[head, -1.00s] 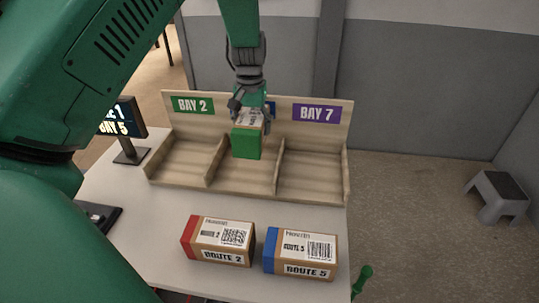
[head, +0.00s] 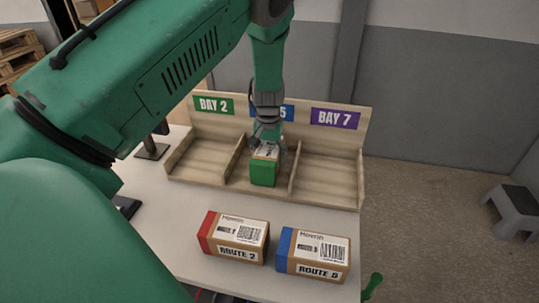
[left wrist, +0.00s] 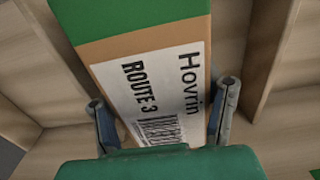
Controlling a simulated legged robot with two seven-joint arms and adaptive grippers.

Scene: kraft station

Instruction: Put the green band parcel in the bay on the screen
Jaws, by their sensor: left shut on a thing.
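The green band parcel (head: 263,173) is a brown box with a green end and a label that reads ROUTE 3 in the left wrist view (left wrist: 165,85). My left gripper (head: 267,145) is shut on it from above, a finger at each side. The parcel hangs at the middle bay of the wooden rack (head: 363,185), between two dividers; whether it touches the floor I cannot tell. The middle sign (head: 287,113) is blue and shows a 5, partly hidden. The screen (head: 161,128) is mostly hidden behind my arm. My right gripper is not in view.
The BAY 2 compartment (head: 205,158) and BAY 7 compartment (head: 327,178) are empty. A grey stool (head: 513,211) stands right.

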